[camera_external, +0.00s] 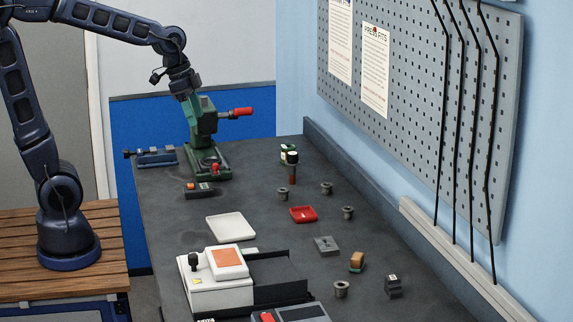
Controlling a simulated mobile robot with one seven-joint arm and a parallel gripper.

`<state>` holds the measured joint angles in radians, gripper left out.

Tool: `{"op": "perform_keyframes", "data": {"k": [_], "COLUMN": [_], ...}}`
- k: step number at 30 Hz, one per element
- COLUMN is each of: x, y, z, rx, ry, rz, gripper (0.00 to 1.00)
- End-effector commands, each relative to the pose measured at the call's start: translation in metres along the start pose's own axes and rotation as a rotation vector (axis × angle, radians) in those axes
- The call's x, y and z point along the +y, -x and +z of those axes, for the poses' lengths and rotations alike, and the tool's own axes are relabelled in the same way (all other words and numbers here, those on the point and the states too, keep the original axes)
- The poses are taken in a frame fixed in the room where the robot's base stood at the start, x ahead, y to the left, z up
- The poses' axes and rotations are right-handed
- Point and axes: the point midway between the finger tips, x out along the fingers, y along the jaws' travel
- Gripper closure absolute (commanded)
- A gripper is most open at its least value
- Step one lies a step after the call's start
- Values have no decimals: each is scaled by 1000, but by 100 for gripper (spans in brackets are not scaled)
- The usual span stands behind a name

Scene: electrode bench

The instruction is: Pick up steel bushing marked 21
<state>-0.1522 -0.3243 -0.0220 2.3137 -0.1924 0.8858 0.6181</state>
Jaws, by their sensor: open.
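Several small grey flanged bushings stand on the dark bench: one near the middle (283,194), one farther right (326,188), one right of the red dish (347,212) and one near the front (341,289). No number can be read on any, so I cannot tell which is marked 21. My gripper (186,96) is at the end of the arm, at the upper left of the green press and well above the bench. It is small and partly merged with the press in this view. It is open, and no bushing shows at it.
The green press (203,130) with a red handle stands at the back left, beside a blue vise (157,156). A white tray (231,228), red dish (303,214), grey block (326,245) and white machine (215,292) occupy the bench. A pegboard (420,110) borders the right.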

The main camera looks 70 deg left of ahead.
Motion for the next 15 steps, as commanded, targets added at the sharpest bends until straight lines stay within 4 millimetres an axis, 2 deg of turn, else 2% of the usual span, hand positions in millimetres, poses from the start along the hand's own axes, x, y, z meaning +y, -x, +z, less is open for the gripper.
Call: {"op": "perform_keyframes", "data": {"k": [6, 15], "x": [-40, -98], "y": [-35, -92], "z": [-37, -76], "rx": [-10, 2], "ry": [-105, -250], "rz": [49, 110], "gripper": [41, 41]}}
